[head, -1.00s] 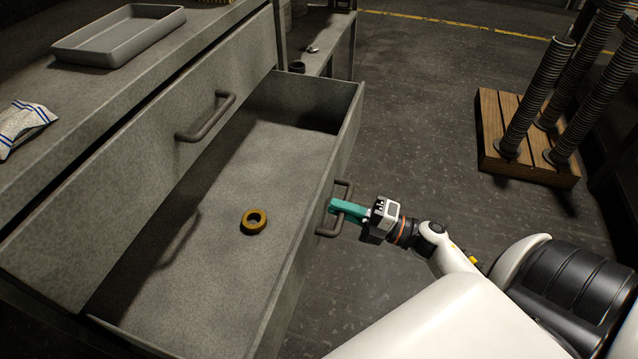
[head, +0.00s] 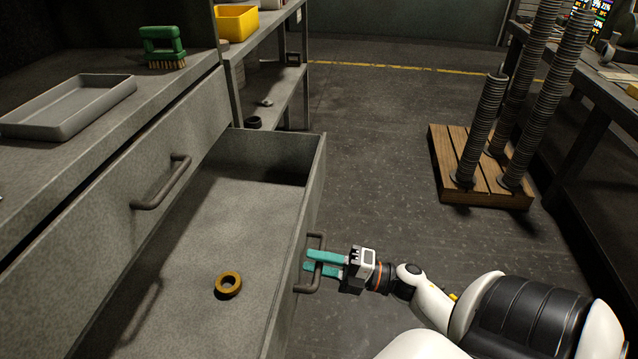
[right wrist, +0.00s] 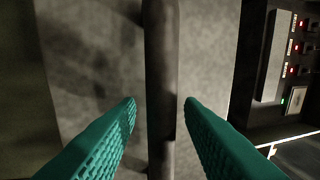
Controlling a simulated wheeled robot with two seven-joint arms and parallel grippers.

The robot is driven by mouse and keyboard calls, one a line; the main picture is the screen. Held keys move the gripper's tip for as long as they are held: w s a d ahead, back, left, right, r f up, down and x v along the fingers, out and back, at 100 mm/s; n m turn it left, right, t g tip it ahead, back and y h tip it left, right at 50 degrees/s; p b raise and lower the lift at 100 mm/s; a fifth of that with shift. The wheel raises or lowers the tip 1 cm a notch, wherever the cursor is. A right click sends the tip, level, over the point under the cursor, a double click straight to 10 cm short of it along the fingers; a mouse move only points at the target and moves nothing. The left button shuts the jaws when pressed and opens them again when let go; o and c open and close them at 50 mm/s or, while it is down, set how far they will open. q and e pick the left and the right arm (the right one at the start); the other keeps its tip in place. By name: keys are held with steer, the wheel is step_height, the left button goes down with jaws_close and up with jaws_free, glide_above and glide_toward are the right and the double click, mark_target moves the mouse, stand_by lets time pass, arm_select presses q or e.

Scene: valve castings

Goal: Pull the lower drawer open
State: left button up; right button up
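The lower drawer (head: 232,215) stands pulled well out of the grey cabinet, and its inside is in plain view. Its dark bar handle (head: 314,284) is on the outer face of the drawer front. My right gripper (head: 308,261) is at this handle, with its two teal fingers apart. In the right wrist view the handle bar (right wrist: 160,60) runs between the open fingertips (right wrist: 159,104), with a gap on each side. My left gripper is not in view.
A brass-coloured ring (head: 228,284) lies in the drawer. The closed upper drawer has its own handle (head: 163,183). A grey tray (head: 70,122) and a green brush (head: 162,45) are on the cabinet top. A wooden pallet (head: 450,160) with ribbed posts stands right. Floor between is clear.

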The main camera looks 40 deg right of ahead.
steer(key=shift+s, duration=0.1)
steer(key=shift+s+d+f, duration=0.1)
steer(key=shift+s+d, duration=0.1)
steer(key=shift+d, duration=0.05)
steer(key=v, duration=1.1)
steer(key=shift+s+d, duration=0.1)
